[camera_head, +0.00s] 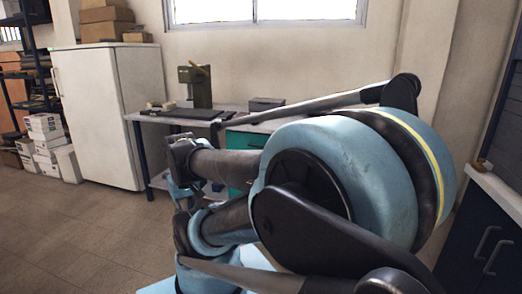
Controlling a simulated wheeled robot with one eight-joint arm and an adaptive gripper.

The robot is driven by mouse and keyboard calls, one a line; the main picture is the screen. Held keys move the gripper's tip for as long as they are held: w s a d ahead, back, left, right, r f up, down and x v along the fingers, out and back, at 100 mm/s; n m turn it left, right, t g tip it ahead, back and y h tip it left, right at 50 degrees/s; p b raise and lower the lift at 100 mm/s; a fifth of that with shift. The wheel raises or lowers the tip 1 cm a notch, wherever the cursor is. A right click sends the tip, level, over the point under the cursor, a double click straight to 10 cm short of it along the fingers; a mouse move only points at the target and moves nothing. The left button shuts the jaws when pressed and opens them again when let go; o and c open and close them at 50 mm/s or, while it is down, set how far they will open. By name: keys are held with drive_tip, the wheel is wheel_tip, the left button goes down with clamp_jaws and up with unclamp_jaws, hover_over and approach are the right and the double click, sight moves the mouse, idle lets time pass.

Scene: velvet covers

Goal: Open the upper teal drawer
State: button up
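A teal drawer unit stands under the workbench in the middle of the view, mostly behind my blue and dark arm. A strip of its upper teal drawer (246,140) shows just below the bench top, above my arm link. It looks shut, but its right part and any handle are hidden. A lower teal front (239,175) shows between my arm links. My large blue arm joint fills the right centre. I cannot pick out my gripper or its fingers in this view.
The workbench (148,117) carries a green machine (202,88) and a grey box (266,104). A white fridge (98,115) stands left of it, with boxes (46,130) further left. Dark cabinets (487,240) stand at right. The left floor (70,235) is clear.

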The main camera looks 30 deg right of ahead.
drive_tip(key=w+d+r+n+t+h, duration=0.15)
drive_tip(key=w+d+r+h, duration=0.25)
drive_tip(key=w+d, duration=1.05)
drive_tip(key=w+d+r+n+t+h, duration=0.1)
drive_tip(key=w+d+r+t+h, duration=0.25)
drive_tip(key=w+d, duration=1.05)
drive_tip(key=w+d+f+n+t+h, duration=0.1)
drive_tip(key=w+d+f, duration=0.4)
drive_tip(key=w+d, duration=0.4)
drive_tip(key=w+d+f+n+t+h, duration=0.1)
drive_tip(key=w+d+f+n+h, duration=0.1)
drive_tip(key=w+d+f, duration=0.3)
drive_tip(key=w+d+f+n+h, duration=0.1)
drive_tip(key=w+d+f, duration=0.4)
drive_tip(key=w+d, duration=0.8)
drive_tip(key=shift+d+f+n+t+h, duration=0.1)
drive_tip(key=shift+d+n+t+h, duration=0.2)
drive_tip(key=shift+d, duration=0.95)
drive_tip(key=shift+d+f+n+t+y, duration=0.1)
drive_tip(key=shift+d+n, duration=0.25)
drive_tip(key=shift+d, duration=0.85)
clamp_jaws()
